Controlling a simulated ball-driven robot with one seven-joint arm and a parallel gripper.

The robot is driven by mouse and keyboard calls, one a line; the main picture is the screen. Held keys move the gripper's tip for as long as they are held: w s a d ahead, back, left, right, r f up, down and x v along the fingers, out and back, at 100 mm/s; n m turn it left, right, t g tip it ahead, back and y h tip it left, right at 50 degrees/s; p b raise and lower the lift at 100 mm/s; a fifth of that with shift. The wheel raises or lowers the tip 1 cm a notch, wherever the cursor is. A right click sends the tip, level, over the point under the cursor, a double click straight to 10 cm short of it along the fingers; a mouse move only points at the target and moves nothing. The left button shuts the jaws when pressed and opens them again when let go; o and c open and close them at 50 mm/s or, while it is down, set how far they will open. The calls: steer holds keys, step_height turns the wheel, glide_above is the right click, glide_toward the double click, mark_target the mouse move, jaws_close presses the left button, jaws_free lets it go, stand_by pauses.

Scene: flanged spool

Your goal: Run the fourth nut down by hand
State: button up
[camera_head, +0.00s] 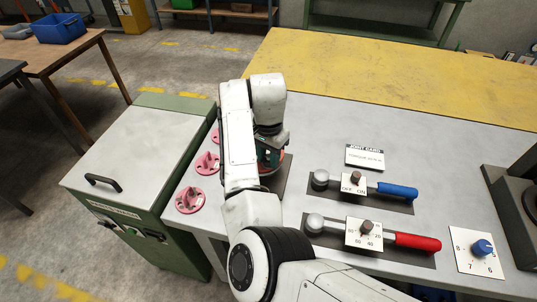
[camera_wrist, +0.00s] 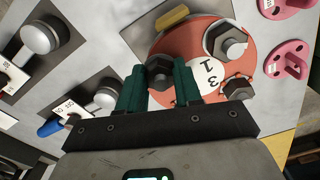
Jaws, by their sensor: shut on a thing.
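My gripper (camera_wrist: 166,76) has two green fingers, shut on a dark hex nut (camera_wrist: 159,70) at the flange's left side. A third dark nut or bolt head (camera_wrist: 238,88) sits at the lower right. In the head view my arm hides most of the flange; my gripper (camera_head: 268,154) shows only in part there.
Several pink pegged discs (camera_head: 190,200) stand left of the arm. A blue-handled wrench (camera_head: 397,190) and a red-handled wrench (camera_head: 417,241) lie on dark mats to the right, near a dial card (camera_head: 478,250) and a joint card (camera_head: 365,156). A green cabinet (camera_head: 140,180) adjoins the bench.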

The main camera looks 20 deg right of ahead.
mark_target(268, 160)
steer(key=shift+w+r+m, duration=0.1)
steer(key=shift+m, duration=0.5)
steer(key=o, duration=1)
steer(key=shift+o, duration=0.2)
step_height(268, 160, up, 11)
steer(key=b, duration=0.1)
steer(key=shift+f, duration=0.2)
